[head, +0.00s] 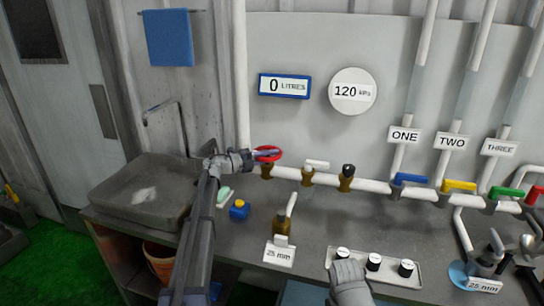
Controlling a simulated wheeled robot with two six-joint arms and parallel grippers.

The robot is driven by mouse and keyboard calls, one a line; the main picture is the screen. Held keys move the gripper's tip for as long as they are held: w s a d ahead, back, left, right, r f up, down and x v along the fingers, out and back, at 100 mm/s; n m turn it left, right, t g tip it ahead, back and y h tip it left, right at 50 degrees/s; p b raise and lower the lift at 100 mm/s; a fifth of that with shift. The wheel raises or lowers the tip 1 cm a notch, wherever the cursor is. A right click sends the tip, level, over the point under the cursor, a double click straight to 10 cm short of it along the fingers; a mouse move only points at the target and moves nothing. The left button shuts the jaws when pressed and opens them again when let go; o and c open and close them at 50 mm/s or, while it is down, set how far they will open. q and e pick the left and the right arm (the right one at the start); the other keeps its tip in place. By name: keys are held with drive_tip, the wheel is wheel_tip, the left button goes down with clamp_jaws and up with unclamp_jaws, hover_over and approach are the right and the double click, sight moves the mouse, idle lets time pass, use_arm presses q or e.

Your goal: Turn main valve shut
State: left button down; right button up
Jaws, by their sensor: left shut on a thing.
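The wheel's left rim is partly hidden by the fingers. A pale grey end of my right arm (350,283) shows at the bottom, in front of a white tray; its fingertips cannot be made out. The gauge (351,91) reads 120 kPa, and the blue-framed counter (284,86) reads 0 litres.
Yellow, green and blue lever valves (459,186) line the pipe at the right. A tray (405,279) with black-and-white pieces stands at the bench front. A brass fitting (281,222) labelled 25 mm and a blue bottle (239,209) stand nearby. A sink (145,160) is left.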

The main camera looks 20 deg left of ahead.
use_arm(q)
drive_tip(key=shift+s+a+m+g+h, duration=0.15)
drive_tip(key=shift+m+g+h, duration=0.55)
drive_tip(key=shift+m+g, duration=0.5)
drive_tip(key=shift+s+a+m+g+h, duration=0.15)
drive_tip(key=shift+m+g+h, duration=0.6)
drive_tip(key=shift+g, duration=0.85)
drive_tip(key=c, duration=0.8)
unclamp_jaws()
drive_tip(key=shift+o, duration=0.2)
drive_tip(key=v, duration=0.7)
drive_tip(key=shift+a, duration=0.35)
